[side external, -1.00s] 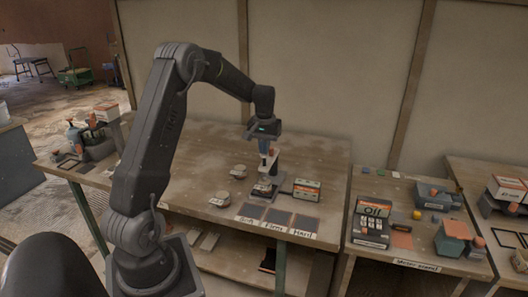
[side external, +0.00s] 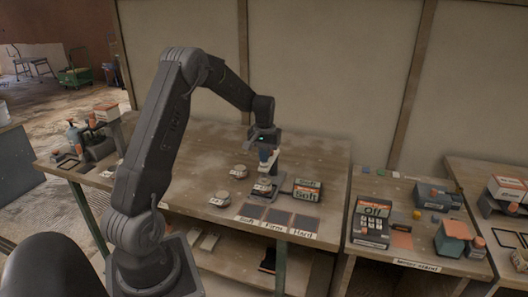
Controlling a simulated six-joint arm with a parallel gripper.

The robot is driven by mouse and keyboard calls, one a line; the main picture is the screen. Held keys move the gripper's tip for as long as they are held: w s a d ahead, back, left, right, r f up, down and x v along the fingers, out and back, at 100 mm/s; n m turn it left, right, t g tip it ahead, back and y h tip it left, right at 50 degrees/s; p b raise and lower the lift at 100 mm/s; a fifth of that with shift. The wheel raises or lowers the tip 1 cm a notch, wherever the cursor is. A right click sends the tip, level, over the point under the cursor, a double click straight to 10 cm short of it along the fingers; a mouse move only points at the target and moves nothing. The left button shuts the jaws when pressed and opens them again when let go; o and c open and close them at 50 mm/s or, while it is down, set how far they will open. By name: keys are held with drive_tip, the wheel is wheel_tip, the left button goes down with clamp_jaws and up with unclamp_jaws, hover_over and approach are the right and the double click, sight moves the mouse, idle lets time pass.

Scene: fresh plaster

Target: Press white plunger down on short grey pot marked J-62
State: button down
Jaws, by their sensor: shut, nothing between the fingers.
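My gripper (side external: 265,149) is shut, points down and is at the white plunger (side external: 265,156) of a small press on the table. I cannot tell whether the fingertips touch the plunger. The press's dark column (side external: 275,165) stands just behind. A short grey pot (side external: 263,185) with a pale label sits under the plunger on the press base. Two more short pots, one (side external: 238,171) left of the press and one (side external: 220,199) nearer the front edge, stand on the table. The pot labels are too small to read, so I cannot tell which is J-62.
A display box (side external: 306,191) reading "Soft" stands right of the press. Dark mats (side external: 278,217) labelled Soft, Firm and Hard lie along the front edge. The table's back left is clear.

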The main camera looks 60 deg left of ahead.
drive_tip(key=shift+r, duration=3.05)
drive_tip(key=shift+r, duration=0.1)
drive_tip(key=shift+r, duration=2.9)
drive_tip(key=s+d+r+m+t+y, duration=0.1)
drive_tip(key=s+d+r+m, duration=0.2)
drive_tip(key=d, duration=0.6)
drive_tip(key=s+d+r+m+t, duration=0.1)
drive_tip(key=s+d+r, duration=0.25)
drive_tip(key=d, duration=0.65)
drive_tip(key=s+d+f+m+t+h, duration=0.1)
drive_tip(key=s+d+m, duration=0.4)
drive_tip(key=s+d, duration=0.7)
drive_tip(key=s+f+t, duration=0.1)
drive_tip(key=t, duration=0.1)
drive_tip(key=shift+s+t, duration=0.25)
drive_tip(key=shift+t, duration=0.05)
